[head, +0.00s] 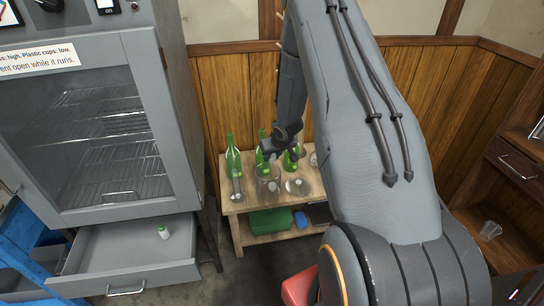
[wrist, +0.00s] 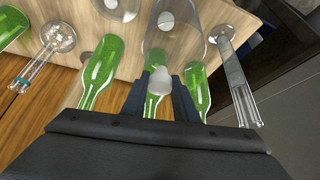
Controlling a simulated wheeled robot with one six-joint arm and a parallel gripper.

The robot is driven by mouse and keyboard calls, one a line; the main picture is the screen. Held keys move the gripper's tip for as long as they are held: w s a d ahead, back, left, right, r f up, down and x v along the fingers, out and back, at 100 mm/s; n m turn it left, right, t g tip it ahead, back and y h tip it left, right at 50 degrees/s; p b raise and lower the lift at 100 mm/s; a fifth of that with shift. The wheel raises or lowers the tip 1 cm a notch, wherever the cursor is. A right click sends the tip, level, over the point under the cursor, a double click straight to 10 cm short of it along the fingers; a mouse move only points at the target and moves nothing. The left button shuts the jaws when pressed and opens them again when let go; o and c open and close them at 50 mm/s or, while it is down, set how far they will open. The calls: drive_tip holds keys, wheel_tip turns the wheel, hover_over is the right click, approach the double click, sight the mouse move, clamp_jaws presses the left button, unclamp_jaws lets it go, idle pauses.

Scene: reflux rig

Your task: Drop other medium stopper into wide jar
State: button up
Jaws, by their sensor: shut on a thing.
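My gripper (wrist: 166,92) is shut on a pale, translucent stopper (wrist: 159,80), which shows between the fingertips in the wrist view. In the head view my gripper (head: 277,150) is above the small wooden table, where the stopper is too small to make out. The wide clear jar (wrist: 193,38) is just beyond the fingertips in the wrist view. It also stands at the table's front in the head view (head: 268,186). A white round stopper (wrist: 166,20) shows through the jar's glass. I cannot tell whether the held stopper is over the jar's mouth.
Green bottles (head: 232,155) stand close around the jar on the wooden table (head: 229,207). A tall glass cylinder (head: 237,188) is at left and a clear vessel (head: 297,187) at right. A grey cabinet with an open drawer (head: 130,256) stands left of the table.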

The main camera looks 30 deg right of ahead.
drive_tip(key=shift+f, duration=0.1)
drive_tip(key=o, duration=1.1)
drive_tip(key=shift+c, duration=0.2)
drive_tip(key=v, duration=0.7)
drive_tip(key=shift+s+r, duration=0.25)
drive_tip(key=shift+r, duration=0.05)
drive_tip(key=shift+r, duration=0.1)
drive_tip(key=s+a+r+g, duration=0.2)
drive_tip(key=s+a+r, duration=0.3)
drive_tip(key=s, duration=0.4)
drive_tip(key=s+a+r+g, duration=0.2)
drive_tip(key=s+a+r, duration=0.4)
drive_tip(key=s+a, duration=0.2)
drive_tip(key=s+a+r+n+g, duration=0.1)
drive_tip(key=s+a+r, duration=0.5)
drive_tip(key=s, duration=0.6)
drive_tip(key=shift+a+g+y, duration=0.3)
drive_tip(key=shift+a+g, duration=0.05)
drive_tip(key=shift+g, duration=0.05)
